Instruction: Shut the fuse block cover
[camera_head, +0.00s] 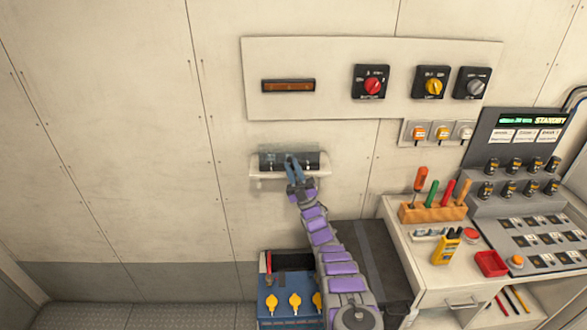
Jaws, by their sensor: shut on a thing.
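The fuse block (262,174) is a small pale unit fixed to the wall, left of the centre of the picture. Its cover (271,161) looks like a dark, see-through panel across the front. My gripper (292,163) reaches up from below, with its blue fingers in front of the cover. The fingers are shut on the cover, near its middle. They hide part of the cover and block, and I cannot tell the cover's exact angle.
A wall panel above carries rotary switches (371,82). Right is a bench with a screwdriver rack (433,212), a yellow meter (446,247) and a control console (520,165). A blue box with yellow knobs (294,303) stands below. The wall left of the block is clear.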

